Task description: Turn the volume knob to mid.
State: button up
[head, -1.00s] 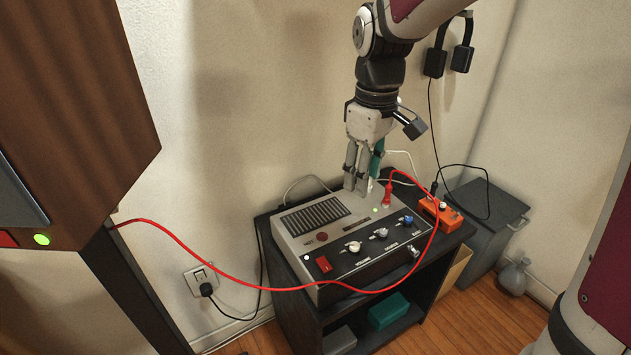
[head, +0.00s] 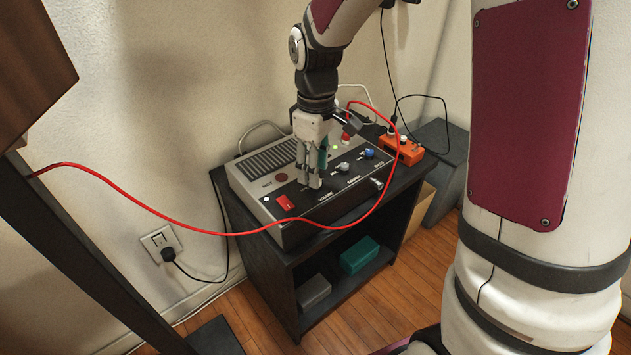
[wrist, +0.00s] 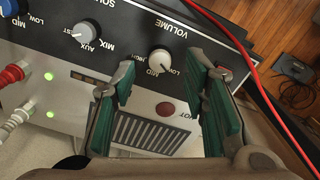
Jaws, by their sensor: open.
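The volume knob (wrist: 160,61) is a pale round knob on the dark front panel of a grey amplifier (head: 262,236). LOW, MID and HIGH are printed around it, upside down in the wrist view. I cannot tell clearly which mark its pointer faces. My gripper (head: 309,183) is open and points down over the panel. In the wrist view its teal-padded fingers (wrist: 161,72) stand on either side of the knob, with a gap showing on both sides.
A source knob (head: 342,168) and a blue knob (head: 369,153) sit to the right, a red rocker switch (head: 284,202) to the left. A red cable (head: 150,212) droops across the amplifier's front. An orange box (head: 401,149) stands on the black stand (head: 262,275).

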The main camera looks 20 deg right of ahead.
jog(key=shift+f+b, duration=0.4)
jog(key=shift+f, duration=1.1)
grip_shut()
jog(key=m+p, duration=0.3)
jog(key=m, duration=0.2)
jog(key=shift+r, duration=0.1)
jog(key=m+p, duration=0.2)
jog(key=m, duration=0.4)
jog(key=shift+p, duration=0.4)
jog(key=shift+m, duration=0.5)
